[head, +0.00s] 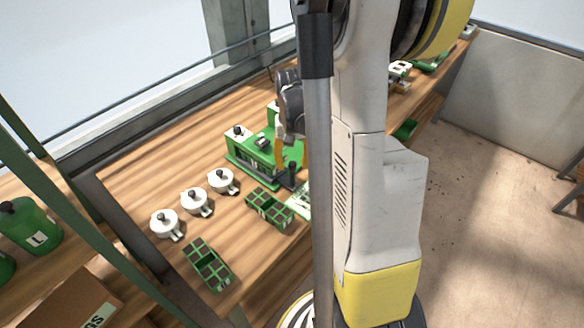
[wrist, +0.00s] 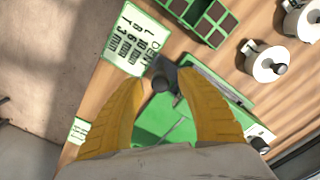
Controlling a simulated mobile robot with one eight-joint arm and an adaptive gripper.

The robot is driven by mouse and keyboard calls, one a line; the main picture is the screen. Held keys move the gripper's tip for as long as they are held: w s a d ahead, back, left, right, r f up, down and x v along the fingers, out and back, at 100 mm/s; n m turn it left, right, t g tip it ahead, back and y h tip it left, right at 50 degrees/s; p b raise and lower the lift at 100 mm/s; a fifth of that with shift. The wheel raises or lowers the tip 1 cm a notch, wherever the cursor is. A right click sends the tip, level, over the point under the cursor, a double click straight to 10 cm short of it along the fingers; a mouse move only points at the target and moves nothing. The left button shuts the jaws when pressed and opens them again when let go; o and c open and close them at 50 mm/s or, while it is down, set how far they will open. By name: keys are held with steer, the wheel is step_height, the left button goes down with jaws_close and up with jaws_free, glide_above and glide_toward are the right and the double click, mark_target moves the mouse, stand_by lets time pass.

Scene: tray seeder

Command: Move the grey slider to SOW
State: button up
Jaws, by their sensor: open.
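The green seeder (head: 250,157) stands on the wooden bench, partly hidden by my arm; its green body also fills the lower middle of the wrist view (wrist: 154,121). A dark grey knob (wrist: 164,73) on a dark arm, which may be the grey slider, shows between and just past my fingertips; a dark upright knob also shows in the head view (head: 292,168). My gripper (wrist: 162,82) is open, its yellow fingers on either side of the knob. I cannot tell whether they touch it. No SOW mark is readable.
A green-edged white card (wrist: 130,40) with printed millimetre values lies beside the seeder. Green trays with dark cells (head: 208,264) and several white pots with black knobs (head: 194,201) stand to the left.

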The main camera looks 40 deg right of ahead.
steer(key=shift+f, duration=0.4)
jaws_close()
steer(key=w+d, duration=0.1)
steer(key=d, duration=1.9)
steer(key=shift+w, duration=0.25)
jaws_free()
